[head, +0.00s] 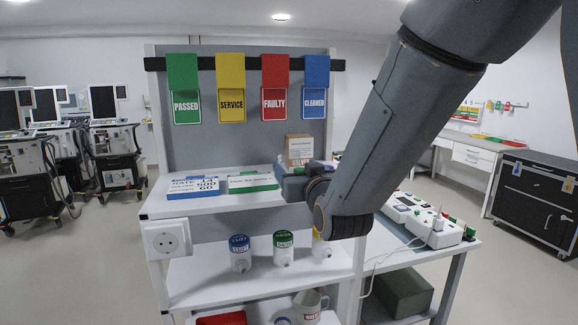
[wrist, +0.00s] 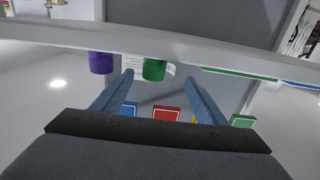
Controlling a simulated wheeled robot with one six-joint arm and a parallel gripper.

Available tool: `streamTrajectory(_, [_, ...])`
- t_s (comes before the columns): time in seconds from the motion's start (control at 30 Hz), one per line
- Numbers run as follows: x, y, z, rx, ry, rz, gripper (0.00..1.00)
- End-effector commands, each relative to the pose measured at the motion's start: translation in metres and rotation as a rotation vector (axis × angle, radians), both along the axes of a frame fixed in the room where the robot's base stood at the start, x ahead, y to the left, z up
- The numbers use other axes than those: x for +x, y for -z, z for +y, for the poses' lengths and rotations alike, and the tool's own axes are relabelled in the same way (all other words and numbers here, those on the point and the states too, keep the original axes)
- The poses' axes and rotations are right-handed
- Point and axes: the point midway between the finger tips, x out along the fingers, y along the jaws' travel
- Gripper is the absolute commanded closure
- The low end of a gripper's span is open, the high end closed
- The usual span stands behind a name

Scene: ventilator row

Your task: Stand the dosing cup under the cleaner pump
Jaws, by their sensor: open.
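In the head view, white canisters with a blue lid (head: 240,252), a green lid (head: 283,247) and a yellow lid (head: 321,249) stand on the middle shelf. I cannot tell whether one is the cleaner pump. A pale handled jug (head: 308,304) with a red label stands below; no dosing cup can be picked out for certain. In the wrist view, my gripper (wrist: 159,76) is open with nothing seen held. A green cylinder (wrist: 154,69) shows between its fingertips, apparently beyond them, and a purple one (wrist: 101,63) left of them.
The rack's top shelf (head: 160,205) carries flat labelled boxes (head: 193,187) and a cardboard box (head: 299,149). Coloured tags (head: 184,104) hang behind. A socket box (head: 167,240) is at the rack's left front. A side table (head: 458,243) holds a power strip (head: 440,234).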

Motion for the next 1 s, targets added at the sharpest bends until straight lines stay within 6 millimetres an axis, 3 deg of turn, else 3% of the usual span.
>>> streamTrajectory(0.5, [0.049, -0.004, 0.014, -0.001, -0.001, 0.002, 0.34])
streamTrajectory(0.83, [0.053, -0.003, 0.015, 0.000, -0.001, 0.001, 0.34])
streamTrajectory(1.0, [0.053, -0.003, 0.015, 0.000, -0.001, 0.001, 0.62])
